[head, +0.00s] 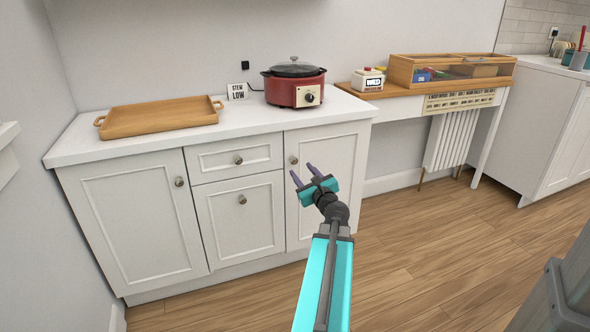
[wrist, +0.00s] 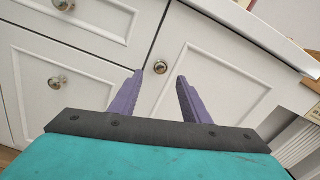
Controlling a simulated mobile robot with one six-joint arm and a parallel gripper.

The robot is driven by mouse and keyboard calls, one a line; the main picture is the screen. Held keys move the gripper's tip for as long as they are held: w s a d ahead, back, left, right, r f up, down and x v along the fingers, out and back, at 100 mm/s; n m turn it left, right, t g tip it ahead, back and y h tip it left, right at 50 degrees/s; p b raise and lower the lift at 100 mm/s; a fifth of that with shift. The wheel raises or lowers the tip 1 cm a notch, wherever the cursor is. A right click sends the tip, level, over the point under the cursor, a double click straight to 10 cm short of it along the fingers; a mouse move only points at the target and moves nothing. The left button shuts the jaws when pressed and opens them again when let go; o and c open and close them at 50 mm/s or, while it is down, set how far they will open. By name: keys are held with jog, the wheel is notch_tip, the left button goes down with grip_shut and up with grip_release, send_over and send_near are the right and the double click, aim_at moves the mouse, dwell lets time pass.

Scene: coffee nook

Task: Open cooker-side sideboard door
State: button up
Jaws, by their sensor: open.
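The white sideboard (head: 160,157) stands against the wall. Its right-hand door (head: 328,155), below the red cooker (head: 294,88), is shut and has a round metal knob (head: 293,160) near its upper left corner. My gripper (head: 303,174) is open and empty in front of this door, close to the knob and a little to its right in the head view. In the wrist view the knob (wrist: 160,67) shows between and beyond the two purple fingers (wrist: 155,88), apart from both. The lower part of the door is partly hidden by my arm.
A wooden tray (head: 160,114) and a small sign (head: 237,91) stand on the sideboard top. The left door (head: 130,215) and middle drawers (head: 236,156) are shut. A side table (head: 405,104) and radiator (head: 450,140) are to the right. The wooden floor (head: 400,260) is clear.

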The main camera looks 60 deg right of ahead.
aim_at(295, 162)
jog(key=shift+b+x, duration=0.6)
jog(key=shift+x, duration=2.6)
